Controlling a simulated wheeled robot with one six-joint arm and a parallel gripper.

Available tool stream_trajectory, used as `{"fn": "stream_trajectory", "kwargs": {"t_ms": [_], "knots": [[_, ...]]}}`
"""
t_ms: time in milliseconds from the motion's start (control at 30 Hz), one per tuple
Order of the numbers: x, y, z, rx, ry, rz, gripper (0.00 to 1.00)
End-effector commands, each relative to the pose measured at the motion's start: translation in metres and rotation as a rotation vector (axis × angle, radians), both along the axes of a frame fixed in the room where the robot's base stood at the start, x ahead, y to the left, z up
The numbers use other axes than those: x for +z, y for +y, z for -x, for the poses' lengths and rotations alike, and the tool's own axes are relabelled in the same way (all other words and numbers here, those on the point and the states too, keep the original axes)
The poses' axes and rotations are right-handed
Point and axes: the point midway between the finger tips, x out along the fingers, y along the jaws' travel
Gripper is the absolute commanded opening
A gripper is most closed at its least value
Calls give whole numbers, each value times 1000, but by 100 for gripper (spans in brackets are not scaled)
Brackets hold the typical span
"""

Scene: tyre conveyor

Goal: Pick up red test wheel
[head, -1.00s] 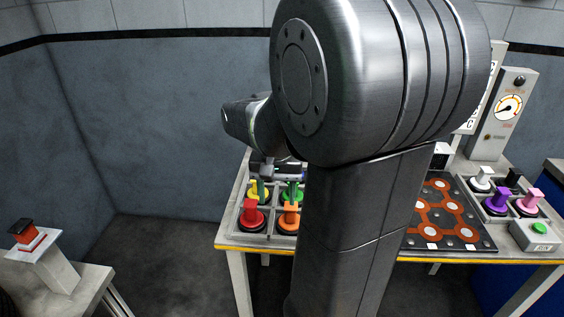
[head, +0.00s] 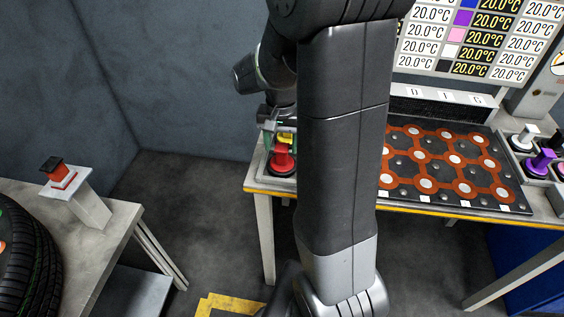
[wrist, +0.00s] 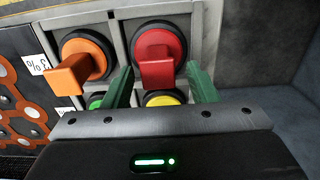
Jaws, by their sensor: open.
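The red test wheel (head: 281,160), with its upright red handle, sits in a tray slot at the left end of the table in the head view. It also shows in the wrist view (wrist: 158,46), top centre, with its handle pointing toward the gripper. My gripper (wrist: 162,82) is open, its two green fingers spread to either side of the red handle. No contact with the handle can be seen. In the head view my gripper (head: 279,128) is just above and behind the red wheel, partly hidden by my arm.
An orange wheel (wrist: 84,58) sits left of the red one; yellow (wrist: 162,98) and green (wrist: 97,100) wheels lie partly under my gripper. The test board (head: 445,165) and purple wheel (head: 541,160) are to the right. A side table (head: 110,215) with a tyre stands left.

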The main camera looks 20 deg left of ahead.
Motion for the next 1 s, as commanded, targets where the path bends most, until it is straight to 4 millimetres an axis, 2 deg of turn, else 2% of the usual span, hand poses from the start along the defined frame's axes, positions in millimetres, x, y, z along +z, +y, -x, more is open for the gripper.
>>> {"fn": "stream_trajectory", "kwargs": {"t_ms": [233,567,833,1000], "knots": [[-35,-3,0,0,3,4,53],[-41,-2,0,0,1,0,53],[-41,-2,-1,0,1,0,0],[-41,-2,-1,0,0,0,0]]}}
